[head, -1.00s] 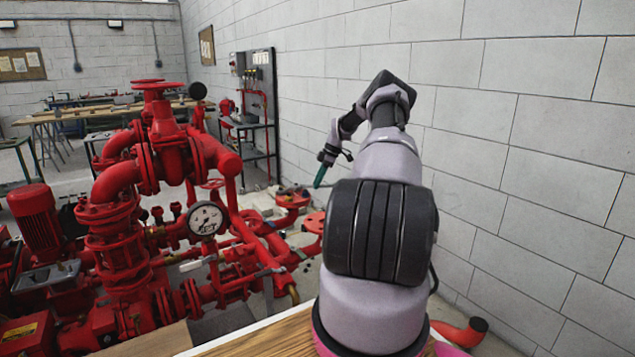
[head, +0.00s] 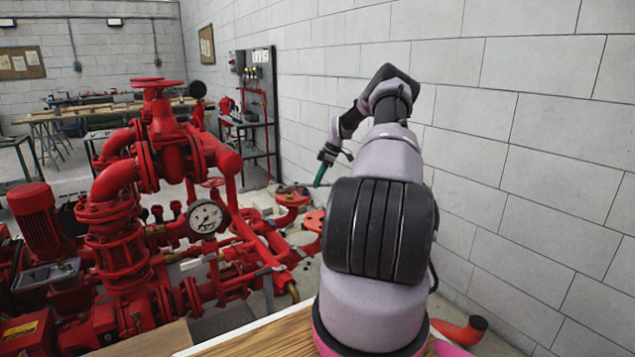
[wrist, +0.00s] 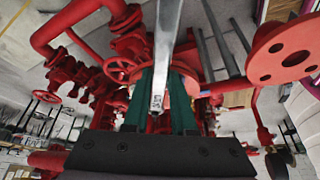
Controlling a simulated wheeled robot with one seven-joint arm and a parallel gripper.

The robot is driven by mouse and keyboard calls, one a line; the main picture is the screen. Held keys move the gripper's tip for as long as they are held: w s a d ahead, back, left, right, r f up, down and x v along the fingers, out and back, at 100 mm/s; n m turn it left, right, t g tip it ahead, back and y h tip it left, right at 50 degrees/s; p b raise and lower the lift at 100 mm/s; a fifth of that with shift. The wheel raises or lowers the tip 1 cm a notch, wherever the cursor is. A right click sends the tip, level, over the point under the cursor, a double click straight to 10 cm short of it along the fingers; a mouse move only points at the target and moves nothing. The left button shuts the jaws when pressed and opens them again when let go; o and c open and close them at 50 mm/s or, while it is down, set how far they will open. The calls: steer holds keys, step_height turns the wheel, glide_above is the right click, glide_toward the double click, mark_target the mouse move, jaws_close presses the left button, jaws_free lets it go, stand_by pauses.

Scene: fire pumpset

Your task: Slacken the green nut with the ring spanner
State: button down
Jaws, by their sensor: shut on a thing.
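My gripper (head: 320,175) is at the end of my arm, above the red flanged pipework beside the wall. In the wrist view its two green fingers (wrist: 164,98) are shut on the silver ring spanner (wrist: 167,45). The spanner's shank runs from between the fingers up to the top edge of the picture, where its far end is cut off. In the head view the spanner is too small to make out clearly. I cannot pick out the green nut in either view.
Red pumps and pipes with a pressure gauge (head: 205,217) fill the left. A red flange (head: 292,196) lies just below and left of my gripper. A large red flange (wrist: 285,50) shows at the right in the wrist view. The block wall (head: 500,120) bounds the right.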

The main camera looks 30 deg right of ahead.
steer(key=shift+r, duration=0.25)
steer(key=shift+r, duration=2.35)
